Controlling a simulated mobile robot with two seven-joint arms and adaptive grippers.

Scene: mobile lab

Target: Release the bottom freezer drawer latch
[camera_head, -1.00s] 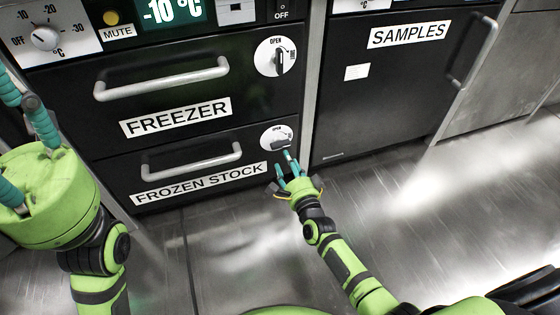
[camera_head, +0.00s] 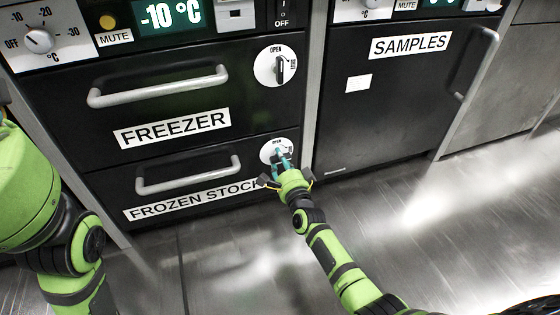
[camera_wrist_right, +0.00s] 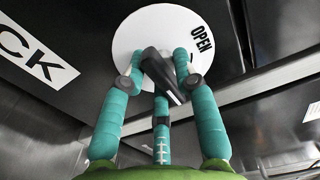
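The bottom drawer, labelled FROZEN STOCK (camera_head: 190,200), is closed below the FREEZER drawer. Its latch is a round white dial marked OPEN (camera_head: 268,148) with a dark handle. My right gripper (camera_head: 281,158) is at this dial and covers part of it. In the right wrist view, the dark latch handle (camera_wrist_right: 163,78) lies slanted between the teal fingers of my right gripper (camera_wrist_right: 160,70), in front of the white dial (camera_wrist_right: 150,25). Whether the fingers press on the handle is unclear. Green parts of my left arm show at the left edge; its fingers are out of view.
The FREEZER drawer (camera_head: 170,105) above has a grey bar handle and its own latch dial (camera_head: 276,66). The SAMPLES door (camera_head: 400,110) stands to the right. The bottom drawer's bar handle (camera_head: 188,176) is left of my right gripper. The metal floor ahead is clear.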

